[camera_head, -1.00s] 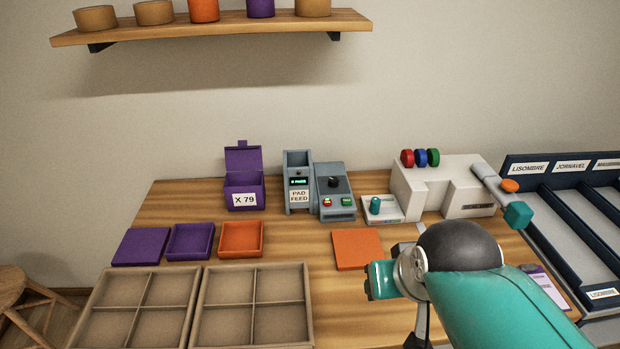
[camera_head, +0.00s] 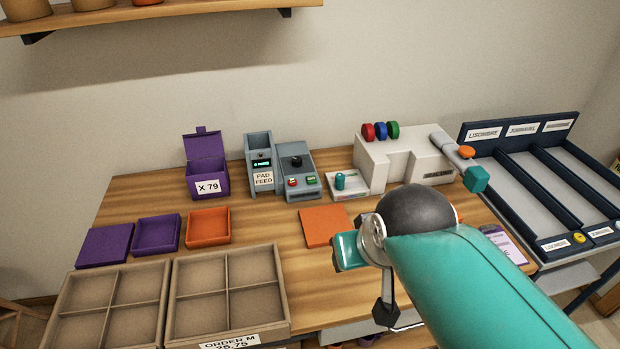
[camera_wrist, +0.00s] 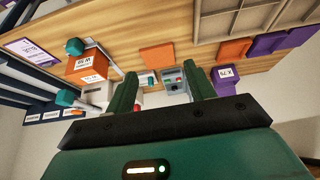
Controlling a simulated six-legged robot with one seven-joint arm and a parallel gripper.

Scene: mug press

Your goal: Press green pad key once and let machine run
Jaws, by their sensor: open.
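The grey pad feed machine (camera_head: 260,165) stands at the back of the wooden table, with a lit green display and a "PAD FEED" label. Beside it on the right is its sloped control box (camera_head: 297,172), with a black knob, a red key (camera_head: 293,182) and a green key (camera_head: 311,180). The control box also shows upside down in the wrist view (camera_wrist: 174,84), between my fingers but beyond them. My gripper (camera_wrist: 162,82) is open and empty, its fingers wide apart. In the head view my teal arm covers the right front of the table.
A white press (camera_head: 400,160) with colored knobs and a teal-ended lever stands right of the control box. A purple box (camera_head: 207,182) marked X 79 stands left. An orange pad (camera_head: 325,227) and divided trays (camera_head: 228,300) lie in front. A dark rack (camera_head: 535,185) is at right.

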